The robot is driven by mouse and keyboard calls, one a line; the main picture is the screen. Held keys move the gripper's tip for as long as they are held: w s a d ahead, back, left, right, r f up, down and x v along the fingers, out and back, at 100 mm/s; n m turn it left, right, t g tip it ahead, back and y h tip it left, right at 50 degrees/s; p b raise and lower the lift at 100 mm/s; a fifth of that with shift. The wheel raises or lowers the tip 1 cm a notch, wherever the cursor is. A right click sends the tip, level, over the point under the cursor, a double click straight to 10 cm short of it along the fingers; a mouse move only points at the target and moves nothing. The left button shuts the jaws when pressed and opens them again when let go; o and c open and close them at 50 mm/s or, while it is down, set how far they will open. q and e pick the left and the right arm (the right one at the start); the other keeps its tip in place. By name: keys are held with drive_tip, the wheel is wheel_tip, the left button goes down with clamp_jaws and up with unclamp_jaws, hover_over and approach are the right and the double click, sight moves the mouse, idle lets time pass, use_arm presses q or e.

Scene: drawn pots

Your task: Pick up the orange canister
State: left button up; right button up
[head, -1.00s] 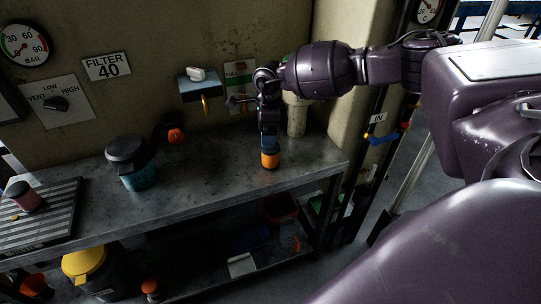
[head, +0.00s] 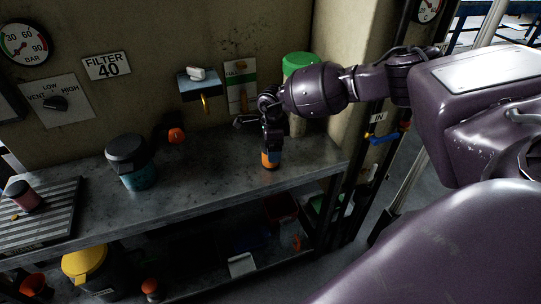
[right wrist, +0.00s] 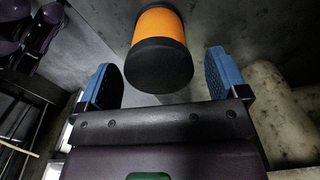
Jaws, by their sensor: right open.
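The orange canister (head: 271,160) stands on the metal bench near its right front part. In the right wrist view the canister (right wrist: 158,22) has an orange body and a dark end facing my jaws. My right gripper (head: 270,148) is over the canister from above in the head view and hides its upper part. In the right wrist view my right gripper (right wrist: 163,80) is open, with a blue pad on either side of the canister's near end and gaps visible at both sides. My left gripper is not in view.
A teal jar with a dark lid (head: 130,162) stands left on the bench. A green-topped cylinder (head: 299,64) stands behind my right arm. A ribbed tray (head: 62,210) holds a small red pot (head: 23,195). Bare bench (head: 205,175) lies between jar and canister.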

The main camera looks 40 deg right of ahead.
wheel_tip(320, 180, down, 2)
drive_tip(key=shift+f, duration=0.1)
drive_tip(key=shift+c, duration=0.3)
drive_tip(key=c, duration=1)
wheel_tip(320, 180, up, 20)
drive_tip(key=shift+r+p, duration=0.1)
drive_tip(key=shift+p, duration=0.3)
